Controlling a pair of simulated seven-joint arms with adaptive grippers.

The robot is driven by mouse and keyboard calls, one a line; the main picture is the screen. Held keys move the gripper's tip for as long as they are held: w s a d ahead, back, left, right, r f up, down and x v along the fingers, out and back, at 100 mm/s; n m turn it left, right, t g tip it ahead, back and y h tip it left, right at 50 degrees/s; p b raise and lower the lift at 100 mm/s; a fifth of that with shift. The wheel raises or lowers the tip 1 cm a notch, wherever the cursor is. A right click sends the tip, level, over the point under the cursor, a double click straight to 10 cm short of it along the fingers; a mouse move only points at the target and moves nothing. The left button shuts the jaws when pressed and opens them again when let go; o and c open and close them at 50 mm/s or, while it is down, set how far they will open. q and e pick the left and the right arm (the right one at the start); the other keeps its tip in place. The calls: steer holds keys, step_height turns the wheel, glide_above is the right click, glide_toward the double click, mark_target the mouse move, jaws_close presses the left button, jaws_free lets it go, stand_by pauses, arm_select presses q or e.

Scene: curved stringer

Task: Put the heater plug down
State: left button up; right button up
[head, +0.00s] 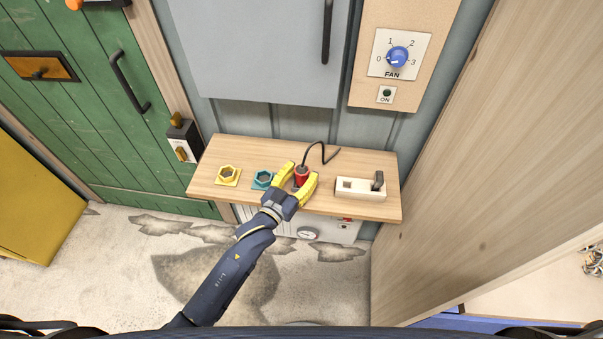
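The heater plug (302,172) is red, with a black cable rising from its top and bending to the right. It is over the wooden shelf (335,157), near its front middle. My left gripper (302,175), with yellow fingers, has one finger on each side of the plug and appears shut on it. The plug's lower end is hidden, so I cannot tell whether it touches the shelf or sits in something. My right gripper is not in view.
A white switch box with a dark lever (360,187) is on the shelf's right. A fan panel with a blue knob (397,57) is above. A wooden wall (480,150) bounds the right, and a green door (90,100) is at left.

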arm_select(q)
steer(key=shift+o, duration=0.6)
steer(key=shift+r, duration=0.1)
steer(key=shift+s+a, duration=0.1)
steer(key=shift+s, duration=0.05)
steer(key=v, duration=1.1)
steer(key=shift+s+a, duration=0.2)
steer(key=shift+s, duration=0.1)
